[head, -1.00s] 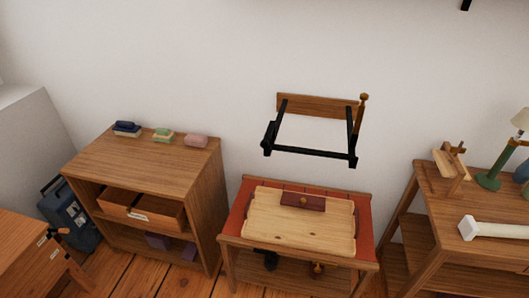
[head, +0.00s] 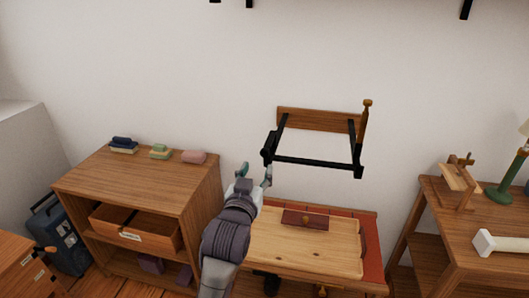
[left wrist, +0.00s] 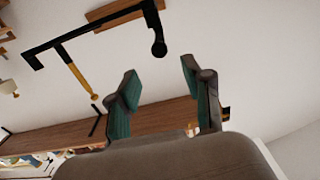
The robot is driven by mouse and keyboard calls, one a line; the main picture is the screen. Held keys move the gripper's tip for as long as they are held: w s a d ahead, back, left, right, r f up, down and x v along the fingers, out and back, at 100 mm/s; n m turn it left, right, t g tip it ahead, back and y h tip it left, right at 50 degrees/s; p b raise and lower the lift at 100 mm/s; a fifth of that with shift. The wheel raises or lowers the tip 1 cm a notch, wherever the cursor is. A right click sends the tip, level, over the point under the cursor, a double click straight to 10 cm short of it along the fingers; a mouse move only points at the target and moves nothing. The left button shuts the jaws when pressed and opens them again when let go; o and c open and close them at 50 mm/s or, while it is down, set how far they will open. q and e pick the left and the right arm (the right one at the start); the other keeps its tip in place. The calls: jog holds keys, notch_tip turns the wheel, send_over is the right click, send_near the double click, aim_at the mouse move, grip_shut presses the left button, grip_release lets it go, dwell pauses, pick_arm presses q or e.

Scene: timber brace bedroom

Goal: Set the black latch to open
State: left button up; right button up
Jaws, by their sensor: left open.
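A black wall frame (head: 312,162) hangs from a wooden board (head: 322,120) on the wall. A short black piece, which looks like the latch (head: 268,148), sits at the frame's left end. It appears as a black arm with a round end in the left wrist view (left wrist: 158,48); I cannot tell its exact setting. My left gripper (head: 256,173) is open and empty, just below and left of that piece in the head view, apart from it. Its green-padded fingers (left wrist: 160,88) show in the left wrist view, with the latch beyond them. My right gripper is not in view.
Below the frame stands a small table with a light wooden board (head: 290,246) on a red top. A wooden cabinet (head: 140,180) is on the left, and a side table (head: 455,215) on the right. A wooden peg (head: 365,135) stands at the frame's right side.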

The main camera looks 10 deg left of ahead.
aim_at(264, 153)
pick_arm(q)
jog(key=w, duration=0.9)
jog(key=shift+w+p, duration=0.2)
jog(key=shift+p, duration=0.15)
grip_shut()
